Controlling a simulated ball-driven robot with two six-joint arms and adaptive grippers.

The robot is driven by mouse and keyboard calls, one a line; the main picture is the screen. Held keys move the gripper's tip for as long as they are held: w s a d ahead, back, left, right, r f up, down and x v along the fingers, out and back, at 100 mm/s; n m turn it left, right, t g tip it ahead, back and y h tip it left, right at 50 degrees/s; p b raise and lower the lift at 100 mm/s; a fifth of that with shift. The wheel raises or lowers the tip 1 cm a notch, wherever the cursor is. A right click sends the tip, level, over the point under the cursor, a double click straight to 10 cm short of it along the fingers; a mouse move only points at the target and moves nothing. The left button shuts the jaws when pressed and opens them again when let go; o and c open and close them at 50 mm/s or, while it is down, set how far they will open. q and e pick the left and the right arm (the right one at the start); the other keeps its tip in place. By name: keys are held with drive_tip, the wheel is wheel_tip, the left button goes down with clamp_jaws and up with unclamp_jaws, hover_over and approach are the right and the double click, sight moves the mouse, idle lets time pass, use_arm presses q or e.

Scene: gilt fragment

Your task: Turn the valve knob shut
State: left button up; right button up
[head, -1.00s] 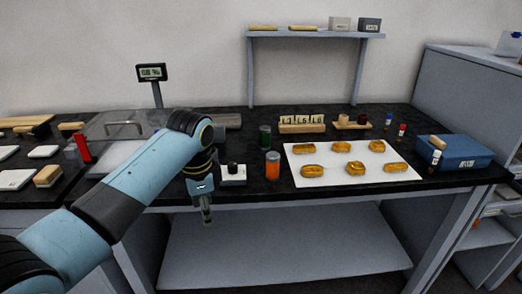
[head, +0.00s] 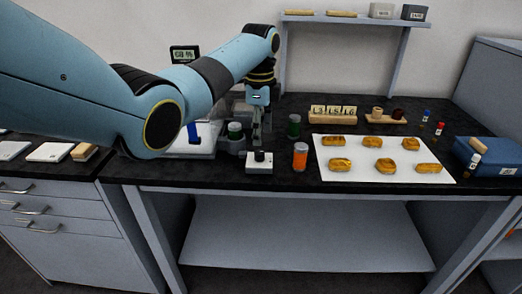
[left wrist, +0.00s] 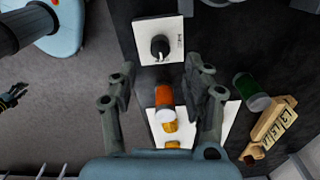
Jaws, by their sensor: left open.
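The valve knob (head: 260,156) is black and sits on a white block near the front edge of the dark bench. In the left wrist view the knob (left wrist: 160,46) shows a pale pointer line, beyond the fingertips. My left gripper (head: 261,133) is open and empty, pointing down behind and above the knob, apart from it. In the left wrist view its two fingers (left wrist: 158,80) stand wide apart. What looks like my right gripper (left wrist: 12,96) shows small at the left edge of the left wrist view; its jaws are unclear.
An orange jar (head: 300,157) stands just right of the knob block, with a green jar (head: 294,126) behind. A white sheet (head: 378,178) bearing several golden pieces lies further right. A shelf (head: 355,20) stands behind.

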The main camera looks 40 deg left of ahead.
sight(260, 152)
use_arm(q)
wheel_tip(260, 152, down, 6)
drive_tip(key=shift+f+b, duration=0.2)
drive_tip(key=shift+b, duration=0.15)
clamp_jaws()
